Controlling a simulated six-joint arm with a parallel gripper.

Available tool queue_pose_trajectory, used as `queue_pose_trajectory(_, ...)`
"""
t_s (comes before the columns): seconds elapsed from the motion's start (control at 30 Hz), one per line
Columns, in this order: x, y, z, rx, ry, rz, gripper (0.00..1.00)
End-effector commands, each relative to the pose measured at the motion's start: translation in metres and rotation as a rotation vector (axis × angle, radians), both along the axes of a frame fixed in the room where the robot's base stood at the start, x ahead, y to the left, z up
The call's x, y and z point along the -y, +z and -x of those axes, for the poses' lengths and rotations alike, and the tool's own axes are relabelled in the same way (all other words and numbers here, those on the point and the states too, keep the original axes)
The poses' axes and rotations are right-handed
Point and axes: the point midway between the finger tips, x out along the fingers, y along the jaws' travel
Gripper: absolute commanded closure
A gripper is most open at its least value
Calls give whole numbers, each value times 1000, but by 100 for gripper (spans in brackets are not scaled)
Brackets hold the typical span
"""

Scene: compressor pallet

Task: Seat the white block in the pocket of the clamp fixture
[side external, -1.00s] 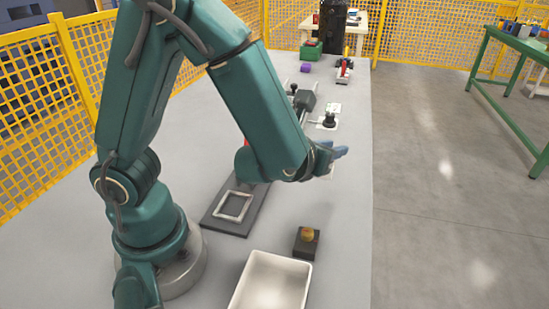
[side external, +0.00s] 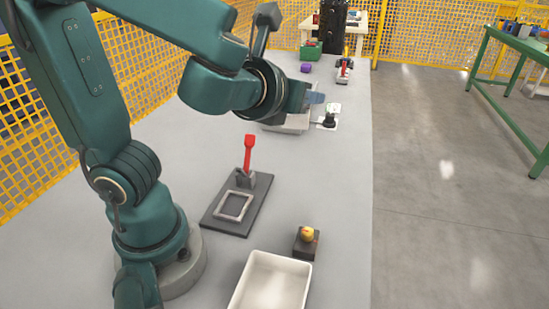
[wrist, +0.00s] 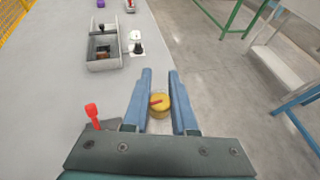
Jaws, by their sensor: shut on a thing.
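The clamp fixture is a dark plate (side external: 217,221) with a pale square frame as its pocket (side external: 234,206) and an upright red lever (side external: 249,154) behind it. The pocket looks empty in the side view. The red lever also shows at lower left in the wrist view (wrist: 92,112). My gripper (side external: 316,97) is raised over the table, beyond and to the right of the fixture. I cannot make out a white block in either view.
A grey open box (wrist: 103,51) stands beyond the fixture. A white tray (side external: 250,262) and a dark block with a yellow-orange knob (side external: 307,240) are at the near right. A dark knob (side external: 329,121) stands near the table's right edge.

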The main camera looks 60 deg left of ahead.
Motion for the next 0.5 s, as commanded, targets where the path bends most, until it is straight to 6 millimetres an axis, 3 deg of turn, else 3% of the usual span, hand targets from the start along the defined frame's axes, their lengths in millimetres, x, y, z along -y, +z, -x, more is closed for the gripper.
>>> queue_pose_trajectory(0.17,-2,22,0,3,9,4,100)
queue_pose_trajectory(0.5,-83,17,26,-7,399,10,100)
